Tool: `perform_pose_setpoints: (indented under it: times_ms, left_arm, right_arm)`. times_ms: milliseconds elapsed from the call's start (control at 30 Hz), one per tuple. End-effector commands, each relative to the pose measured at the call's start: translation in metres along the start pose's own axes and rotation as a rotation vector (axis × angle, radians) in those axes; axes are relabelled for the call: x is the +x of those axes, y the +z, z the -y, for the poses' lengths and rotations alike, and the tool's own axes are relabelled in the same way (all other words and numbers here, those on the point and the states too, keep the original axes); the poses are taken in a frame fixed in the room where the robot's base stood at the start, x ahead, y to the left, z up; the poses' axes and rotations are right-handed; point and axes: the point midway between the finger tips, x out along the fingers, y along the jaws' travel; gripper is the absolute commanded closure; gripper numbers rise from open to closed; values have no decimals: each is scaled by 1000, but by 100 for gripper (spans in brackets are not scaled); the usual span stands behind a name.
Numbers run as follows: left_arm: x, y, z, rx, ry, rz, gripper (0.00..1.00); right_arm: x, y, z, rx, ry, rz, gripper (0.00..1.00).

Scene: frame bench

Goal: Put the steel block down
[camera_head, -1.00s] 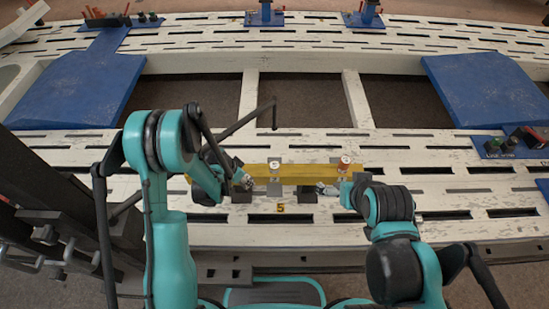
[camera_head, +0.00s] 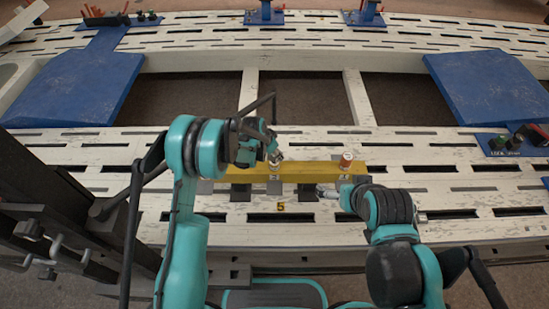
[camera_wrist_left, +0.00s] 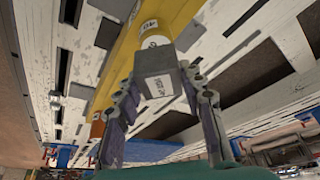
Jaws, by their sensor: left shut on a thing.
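The steel block (camera_wrist_left: 160,84) is a small grey block with a printed label, held between the two fingers of my left gripper (camera_wrist_left: 160,98) in the left wrist view. The long yellow beam (camera_wrist_left: 178,20) lies right behind it there; I cannot tell whether block and beam touch. In the head view, my left gripper (camera_head: 276,158) is over the middle of the yellow beam (camera_head: 315,171), and the block is mostly hidden. My right gripper (camera_head: 326,191) is low at the front of the beam, right of centre; its fingers are too small to read.
Dark supports (camera_head: 306,192) sit under the beam on the white slotted bench (camera_head: 440,150). Blue plates (camera_head: 490,85) lie farther back at both sides. The bench right of the beam is largely clear.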

Motion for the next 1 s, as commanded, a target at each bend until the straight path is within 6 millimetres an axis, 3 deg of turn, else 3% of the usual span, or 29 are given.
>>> perform_pose_setpoints:
  times_ms: [33,100,467,500,567,867,1000]
  left_arm:
    - [13,5,1,0,-1,-2,100]
    - [19,8,0,0,-1,-2,100]
    - [19,8,0,0,0,-2,100]
    - [20,9,0,0,0,-1,59]
    - [20,9,0,0,0,-1,43]
    - [20,8,0,0,0,-1,40]
    - [10,7,1,-1,-1,-1,40]
  right_arm:
    - [8,6,0,0,0,0,0]
    - [11,8,0,0,0,0,0]
    - [9,7,0,0,0,0,0]
    - [9,7,0,0,0,0,0]
    - [9,7,0,0,0,0,0]
    - [10,7,0,0,0,0,0]
    - [6,5,0,0,0,0,0]
